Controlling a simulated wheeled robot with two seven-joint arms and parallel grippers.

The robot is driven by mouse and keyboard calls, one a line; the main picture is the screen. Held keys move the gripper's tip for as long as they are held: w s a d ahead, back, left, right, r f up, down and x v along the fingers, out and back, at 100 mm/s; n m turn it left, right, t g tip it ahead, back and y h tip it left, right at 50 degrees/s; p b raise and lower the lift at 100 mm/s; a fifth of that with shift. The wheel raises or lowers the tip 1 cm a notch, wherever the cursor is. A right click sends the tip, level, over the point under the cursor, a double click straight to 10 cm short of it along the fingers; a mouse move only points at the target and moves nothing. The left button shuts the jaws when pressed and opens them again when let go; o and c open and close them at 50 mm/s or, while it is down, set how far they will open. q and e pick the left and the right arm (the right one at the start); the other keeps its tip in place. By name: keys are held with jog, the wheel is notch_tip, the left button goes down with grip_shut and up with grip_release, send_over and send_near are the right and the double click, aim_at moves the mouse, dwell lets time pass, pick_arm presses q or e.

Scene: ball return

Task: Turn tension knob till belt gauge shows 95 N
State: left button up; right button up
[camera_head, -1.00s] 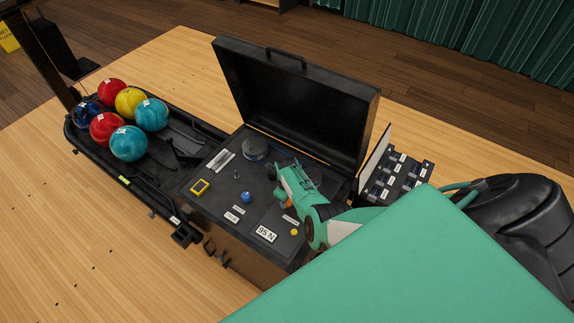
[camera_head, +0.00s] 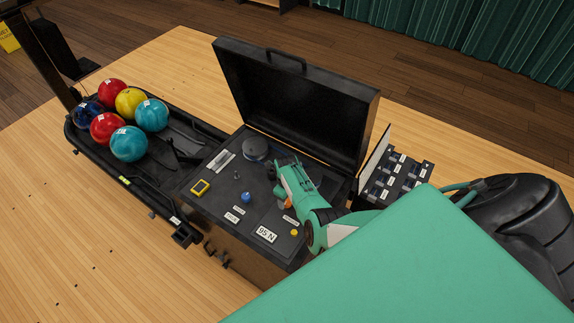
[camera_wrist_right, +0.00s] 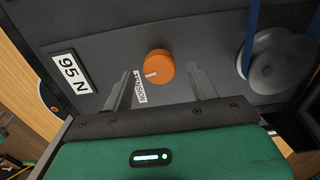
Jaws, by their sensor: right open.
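The orange tension knob (camera_wrist_right: 159,64) sits on the dark panel of the open black case, with a white pointer mark and a "TENSION" label (camera_wrist_right: 140,88) beside it. My right gripper (camera_wrist_right: 160,82) is open in the right wrist view, its two fingers apart, with the knob just beyond the tips and between their lines. In the head view my right gripper (camera_head: 276,178) hangs over the panel and the knob (camera_head: 286,203) is partly hidden by it. My left gripper is not seen.
The case lid (camera_head: 295,105) stands open behind the panel. A grey pulley (camera_wrist_right: 277,65) with a blue belt (camera_wrist_right: 251,35) is near the knob. A blue knob (camera_head: 246,197) and yellow button (camera_head: 294,233) are on the panel. Bowling balls (camera_head: 129,143) fill the rack at left.

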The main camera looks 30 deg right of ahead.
aim_at(287, 201)
notch_tip(287, 201, up, 12)
jog(key=shift+r, duration=0.2)
dwell(0.4)
jog(key=shift+s, duration=0.1)
dwell(0.4)
